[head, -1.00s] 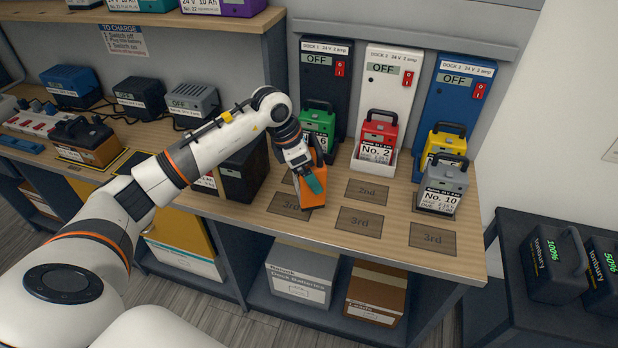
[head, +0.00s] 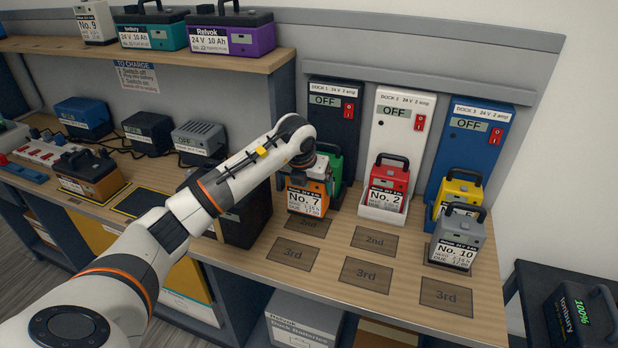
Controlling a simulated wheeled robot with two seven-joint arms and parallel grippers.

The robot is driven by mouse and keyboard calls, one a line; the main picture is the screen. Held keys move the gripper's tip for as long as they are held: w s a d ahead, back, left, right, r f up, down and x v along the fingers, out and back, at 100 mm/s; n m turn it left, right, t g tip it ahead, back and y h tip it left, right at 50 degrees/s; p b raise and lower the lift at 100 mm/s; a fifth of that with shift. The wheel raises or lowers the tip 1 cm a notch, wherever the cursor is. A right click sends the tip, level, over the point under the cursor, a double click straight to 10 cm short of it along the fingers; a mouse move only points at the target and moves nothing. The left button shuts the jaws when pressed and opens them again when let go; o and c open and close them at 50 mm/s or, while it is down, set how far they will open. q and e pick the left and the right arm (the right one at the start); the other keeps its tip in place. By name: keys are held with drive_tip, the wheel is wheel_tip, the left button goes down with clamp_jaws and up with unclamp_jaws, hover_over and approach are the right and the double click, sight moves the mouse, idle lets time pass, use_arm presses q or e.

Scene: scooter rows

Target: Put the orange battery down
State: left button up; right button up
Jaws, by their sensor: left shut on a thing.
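The orange battery (head: 306,201), labelled No. 7, is upright in front of dock 1 (head: 333,120), its label facing me. My left gripper (head: 315,170) is shut on it from above; the fingers are largely hidden. The battery's base is over the back part of the "2nd" mark (head: 310,225) in the left column; I cannot tell whether it touches the bench. The green battery (head: 335,165) at dock 1 is just behind it, partly covered by my gripper. My right gripper is not in view.
The red No. 2 battery (head: 389,180) sits in the white dock. A yellow battery (head: 458,190) is at the blue dock, with grey No. 10 (head: 456,240) in front. The "3rd" marks and the middle "2nd" mark (head: 374,241) are bare. A black box (head: 247,215) stands left.

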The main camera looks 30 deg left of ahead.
sight(308, 197)
use_arm(q)
drive_tip(key=shift+w+f+p, duration=0.1)
drive_tip(key=shift+f+p, duration=0.2)
drive_tip(key=shift+f, duration=1.95)
drive_tip(key=o, duration=1.7)
drive_tip(key=shift+f, duration=0.2)
drive_tip(key=shift+o, duration=0.2)
drive_tip(key=shift+s+d+r, duration=0.1)
drive_tip(key=shift+s, duration=0.1)
drive_tip(key=b+v, duration=0.1)
drive_tip(key=v, duration=1.1)
